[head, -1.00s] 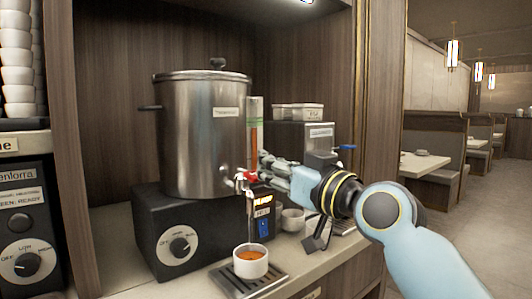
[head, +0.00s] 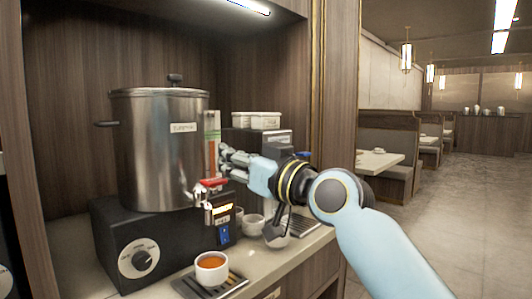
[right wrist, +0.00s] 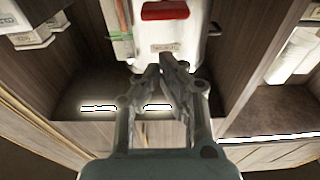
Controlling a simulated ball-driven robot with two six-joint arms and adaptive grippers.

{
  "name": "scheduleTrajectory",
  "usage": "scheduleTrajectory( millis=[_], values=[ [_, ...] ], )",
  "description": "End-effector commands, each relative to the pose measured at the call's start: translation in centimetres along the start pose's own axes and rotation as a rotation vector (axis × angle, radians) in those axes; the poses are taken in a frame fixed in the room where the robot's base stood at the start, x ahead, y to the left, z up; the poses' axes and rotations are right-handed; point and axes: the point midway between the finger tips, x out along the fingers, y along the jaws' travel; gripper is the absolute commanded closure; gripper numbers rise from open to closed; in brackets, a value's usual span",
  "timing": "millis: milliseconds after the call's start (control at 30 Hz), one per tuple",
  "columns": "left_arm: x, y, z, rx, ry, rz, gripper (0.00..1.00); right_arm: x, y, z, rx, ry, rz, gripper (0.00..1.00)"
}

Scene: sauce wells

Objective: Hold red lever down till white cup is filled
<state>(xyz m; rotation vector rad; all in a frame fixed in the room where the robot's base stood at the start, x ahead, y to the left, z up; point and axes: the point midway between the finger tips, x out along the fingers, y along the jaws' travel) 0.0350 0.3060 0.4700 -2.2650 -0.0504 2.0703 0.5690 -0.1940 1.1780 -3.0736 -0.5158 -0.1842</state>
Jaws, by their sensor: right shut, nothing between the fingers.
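The red lever (head: 211,184) sits on the tap at the lower right front of the steel urn (head: 165,150). The white cup (head: 211,268) stands upright on the drip tray (head: 184,287) below the tap, with orange-brown liquid near its rim. No stream shows between tap and cup. My right gripper (head: 222,160) is shut and empty, above and slightly right of the lever, apparently clear of it. In the right wrist view the red lever (right wrist: 166,10) lies beyond the closed fingertips (right wrist: 163,66), with a gap between. My left gripper is out of view.
A level gauge (head: 212,140) rises behind the tap. Other cups (head: 253,225) and a second dispenser stand to the right. A wooden cabinet wall (head: 335,80) bounds the counter on the right.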

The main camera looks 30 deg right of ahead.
Motion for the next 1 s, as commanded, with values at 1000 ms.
scheduleTrajectory(
  millis=[1000],
  values=[
    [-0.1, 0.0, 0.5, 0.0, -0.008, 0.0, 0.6, -9.7, -0.1, -0.5, 0.0, -0.003, -0.002, 1.0]
  ],
)
